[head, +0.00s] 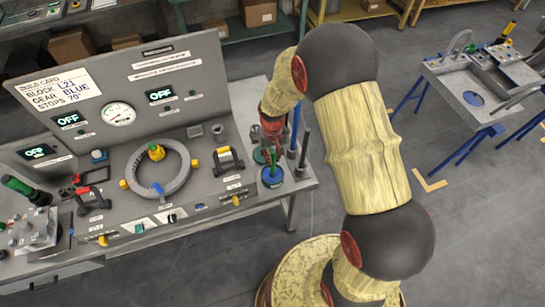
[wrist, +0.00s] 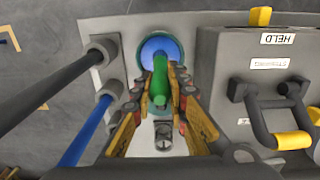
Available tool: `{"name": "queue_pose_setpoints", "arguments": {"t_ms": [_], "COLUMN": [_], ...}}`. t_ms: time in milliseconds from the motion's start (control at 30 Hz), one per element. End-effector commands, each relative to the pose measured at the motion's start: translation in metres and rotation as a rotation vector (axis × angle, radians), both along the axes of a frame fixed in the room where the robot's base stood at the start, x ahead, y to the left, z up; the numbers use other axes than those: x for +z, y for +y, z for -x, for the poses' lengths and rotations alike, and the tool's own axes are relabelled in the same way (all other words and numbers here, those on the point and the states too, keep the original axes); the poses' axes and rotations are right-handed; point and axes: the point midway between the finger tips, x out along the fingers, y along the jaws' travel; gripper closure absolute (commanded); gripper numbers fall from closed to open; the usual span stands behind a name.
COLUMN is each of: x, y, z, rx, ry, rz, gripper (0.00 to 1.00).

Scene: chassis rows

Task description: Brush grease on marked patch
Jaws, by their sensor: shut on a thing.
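My gripper (head: 268,135) reaches down over the near right end of the grey bench. In the wrist view its two yellow fingers (wrist: 161,80) are closed around a green brush handle (wrist: 161,82). The handle points down into a round grease pot (wrist: 146,58) with a blue inside. The pot also shows in the head view (head: 272,183), below the gripper. The brush's bristle end is hidden. A blue oval patch (head: 472,98) lies on the grey plate of the cart at the far right, well away from my gripper.
A dark rod (wrist: 45,85) and a blue rod (wrist: 82,135) stand in holders beside the pot. The bench (head: 255,210) carries a grey ring (head: 155,172), black-handled parts and an upright panel (head: 125,90). Open floor lies between bench and cart (head: 430,72).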

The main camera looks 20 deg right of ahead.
Motion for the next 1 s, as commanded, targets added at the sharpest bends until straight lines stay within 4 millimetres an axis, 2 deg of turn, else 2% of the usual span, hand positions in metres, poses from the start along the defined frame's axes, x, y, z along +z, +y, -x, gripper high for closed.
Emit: {"name": "queue_pose_setpoints", "arguments": {"t_ms": [800, 1000], "x": [0.063, 0.068], "y": [0.0, 0.0], "z": [-0.002, -0.001], "rx": [0.0, 0.0], "ry": [-0.004, -0.004], "rz": [0.0, 0.0], "gripper": [1.0, 1.0]}}
